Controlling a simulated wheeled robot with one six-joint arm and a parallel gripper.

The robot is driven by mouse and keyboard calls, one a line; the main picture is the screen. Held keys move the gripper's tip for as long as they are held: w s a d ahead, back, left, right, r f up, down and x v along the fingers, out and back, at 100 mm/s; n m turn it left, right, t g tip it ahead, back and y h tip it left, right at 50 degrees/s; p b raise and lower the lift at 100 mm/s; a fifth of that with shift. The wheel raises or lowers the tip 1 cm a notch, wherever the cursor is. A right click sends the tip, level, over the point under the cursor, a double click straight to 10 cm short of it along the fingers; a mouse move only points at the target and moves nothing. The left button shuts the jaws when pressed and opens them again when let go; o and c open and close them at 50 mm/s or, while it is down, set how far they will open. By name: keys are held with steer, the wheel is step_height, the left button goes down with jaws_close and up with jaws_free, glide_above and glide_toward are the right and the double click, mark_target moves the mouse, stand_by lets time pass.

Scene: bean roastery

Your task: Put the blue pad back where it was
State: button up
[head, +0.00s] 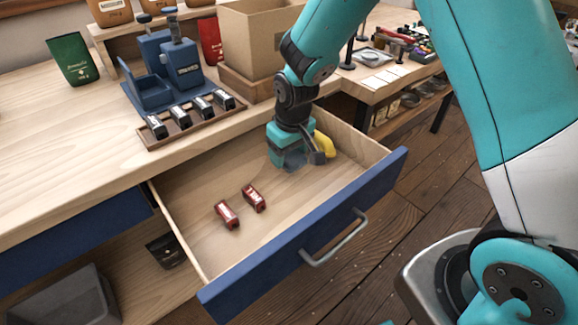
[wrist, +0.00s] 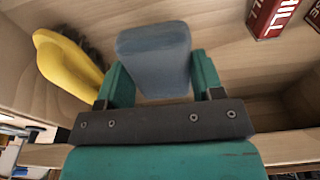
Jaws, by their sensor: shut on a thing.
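The blue pad (wrist: 155,52) is a rounded grey-blue block. In the wrist view it stands between the two green fingers of my gripper (wrist: 162,78), which is shut on it. In the head view my gripper (head: 291,158) is inside the open drawer (head: 200,178), toward its back right. There the blue pad (head: 293,162) shows only in part, low at the fingers. I cannot tell whether it touches the drawer floor.
A yellow-handled brush (head: 324,144) lies just right of my gripper; it also shows in the wrist view (wrist: 68,65). Two small red boxes (head: 227,214) (head: 254,198) lie left in the drawer. The drawer's front middle is clear. A blue machine (head: 172,68) stands on the bench.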

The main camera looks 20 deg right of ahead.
mark_target(292, 157)
steer(key=shift+f, duration=2.2)
steer(key=shift+f+b, duration=0.15)
steer(key=shift+b, duration=0.15)
steer(key=o, duration=0.9)
steer(key=r, duration=0.4)
steer(key=s+r+p, duration=0.1)
steer(key=r, duration=0.7)
steer(key=shift+s+d, duration=0.2)
steer(key=s+a+r+n+y, duration=0.1)
steer(key=s+r, duration=0.3)
steer(key=s, duration=0.3)
steer(key=s+a+r+n+g+y, duration=0.1)
steer(key=s+a+r, duration=0.1)
steer(key=s+r, duration=0.3)
steer(key=s+a+r+n+y, duration=0.1)
steer(key=s+r, duration=0.3)
steer(key=s, duration=0.7)
steer(key=shift+s+a+r+y, duration=0.15)
steer(key=shift+a+r+y, duration=0.2)
steer(key=shift+a+y, duration=0.05)
